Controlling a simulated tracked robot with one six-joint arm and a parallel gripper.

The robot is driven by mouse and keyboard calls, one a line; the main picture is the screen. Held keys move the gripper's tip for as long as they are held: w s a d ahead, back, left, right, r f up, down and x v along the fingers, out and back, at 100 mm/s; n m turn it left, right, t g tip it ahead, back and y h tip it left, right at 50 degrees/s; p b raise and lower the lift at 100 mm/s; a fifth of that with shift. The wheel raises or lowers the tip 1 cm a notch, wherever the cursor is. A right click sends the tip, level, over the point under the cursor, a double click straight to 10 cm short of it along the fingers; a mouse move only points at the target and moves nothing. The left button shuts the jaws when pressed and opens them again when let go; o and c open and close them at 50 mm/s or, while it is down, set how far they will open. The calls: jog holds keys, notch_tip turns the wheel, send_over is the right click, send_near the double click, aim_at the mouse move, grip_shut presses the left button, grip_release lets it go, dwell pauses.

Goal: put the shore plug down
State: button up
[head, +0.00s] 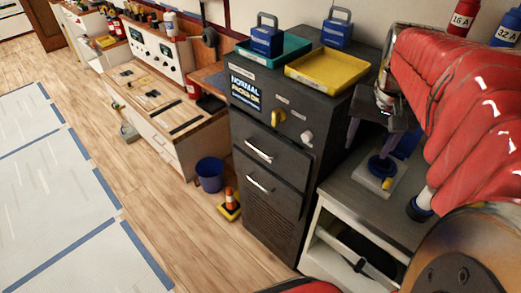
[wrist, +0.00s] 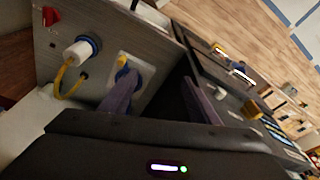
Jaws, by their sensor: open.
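My gripper (head: 378,135) is open above the grey bench top at the right, fingers pointing down. Under it a blue piece, which looks like the shore plug (head: 381,166), stands on a pale plate (head: 368,185) with a yellow bit at its edge. In the wrist view my gripper's fingers (wrist: 160,88) are spread apart. The blue and yellow piece (wrist: 122,68) shows on the plate just beyond the left finger, partly hidden by it. I cannot tell whether the finger touches it. Nothing shows between the fingers.
A white cylinder with a blue collar (wrist: 80,52) and a yellow cable stands beside the plate. A dark cabinet (head: 275,165) with yellow (head: 328,68) and teal trays stands left of the bench. Red (head: 463,18) and blue (head: 506,32) labelled cylinders stand behind my arm. Floor at left is clear.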

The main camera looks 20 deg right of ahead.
jog(key=s+a+n+t, duration=0.1)
jog(key=a+n, duration=0.1)
jog(key=a, duration=0.6)
jog(key=s+a+f+n+t+y, duration=0.1)
jog(key=a+n, duration=0.2)
jog(key=a, duration=0.4)
jog(key=s+a+f+n+t, duration=0.1)
jog(key=a+n, duration=0.2)
jog(key=a, duration=0.5)
jog(key=shift+a+f+t, duration=0.2)
jog(key=shift+a+t, duration=0.15)
jog(key=shift+t, duration=0.05)
jog(key=shift+c, duration=0.5)
